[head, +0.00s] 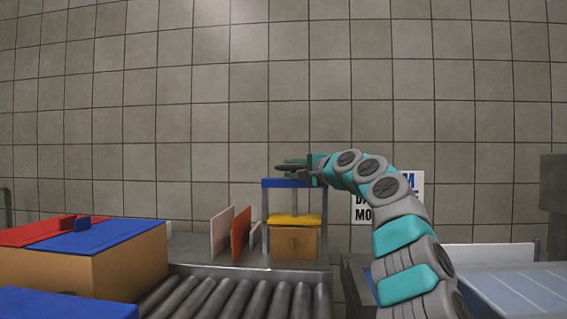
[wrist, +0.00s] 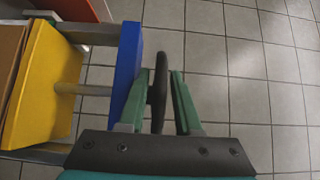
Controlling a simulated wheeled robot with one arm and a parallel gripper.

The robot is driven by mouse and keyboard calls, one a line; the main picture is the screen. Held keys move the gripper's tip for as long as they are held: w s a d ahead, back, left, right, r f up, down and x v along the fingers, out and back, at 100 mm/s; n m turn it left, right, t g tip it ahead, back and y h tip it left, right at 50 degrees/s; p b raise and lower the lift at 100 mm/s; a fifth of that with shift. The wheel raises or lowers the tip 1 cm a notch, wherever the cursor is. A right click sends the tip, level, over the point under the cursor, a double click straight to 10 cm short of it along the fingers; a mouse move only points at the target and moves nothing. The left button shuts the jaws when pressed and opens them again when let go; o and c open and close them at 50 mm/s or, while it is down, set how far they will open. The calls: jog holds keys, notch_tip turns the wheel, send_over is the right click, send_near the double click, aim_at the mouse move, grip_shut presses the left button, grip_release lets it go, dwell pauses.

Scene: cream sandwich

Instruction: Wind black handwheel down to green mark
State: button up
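The black handwheel (wrist: 157,95) sits above the blue crossbar (head: 283,183) of a small press. In the wrist view it shows edge-on between the two green fingers of my gripper (wrist: 160,88). The fingers stand apart on either side of the wheel, with a narrow gap on the right; contact on the left cannot be told. In the head view my gripper (head: 293,166) is level with the wheel, above the crossbar. A yellow press plate (head: 294,220) hangs on a screw, over or on a brown box (head: 294,243). I cannot make out a green mark.
White and orange panels (head: 240,234) stand left of the press. A roller conveyor (head: 230,299) runs in front. Large boxes with red and blue lids (head: 100,236) stand at left. A sign (head: 415,200) hangs on the wall behind my arm. A pale blue surface (head: 520,287) lies at right.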

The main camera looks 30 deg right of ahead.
jog(key=shift+w+a+p, duration=0.15)
jog(key=shift+w+p, duration=0.3)
jog(key=shift+w, duration=0.55)
jog(key=shift+w+a+p, duration=0.1)
jog(key=shift+w+p, duration=0.3)
jog(key=shift+w, duration=0.55)
jog(key=shift+c, duration=0.3)
grip_shut()
